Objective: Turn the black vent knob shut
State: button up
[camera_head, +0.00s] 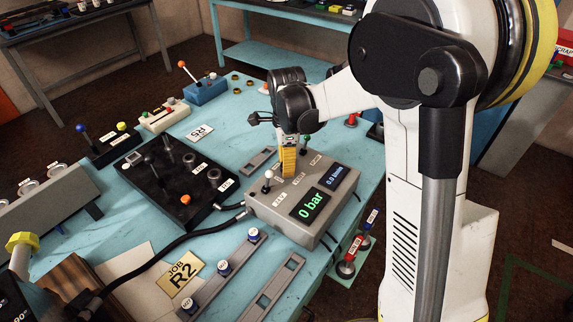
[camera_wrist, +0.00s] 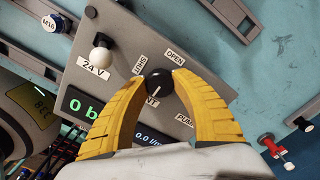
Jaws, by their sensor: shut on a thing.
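The black vent knob (camera_wrist: 158,82) is on top of a grey control box (camera_head: 264,213), near the labels OPEN and VENT. A white line on the knob shows in the wrist view. My gripper (camera_wrist: 157,84) has its two yellow fingers closed around the knob, one on each side. In the head view my gripper (camera_head: 288,163) reaches down onto the box from above, and its fingers hide the knob. The box's green display (camera_head: 310,204) reads 0 bar. A second, blue display (camera_head: 334,177) is partly hidden by a finger in the wrist view.
A white-knobbed lever (camera_head: 268,175) stands on the box beside my gripper, and a green-knobbed lever (camera_head: 307,140) stands behind it. Slotted rails lie in front.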

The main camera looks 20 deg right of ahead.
jog(key=n, duration=0.4)
jog(key=shift+n, duration=0.3)
jog(key=n, duration=0.4)
jog(key=shift+n, duration=0.3)
jog(key=n, duration=0.4)
jog(key=shift+n, duration=2.4)
jog(key=o, duration=1.2)
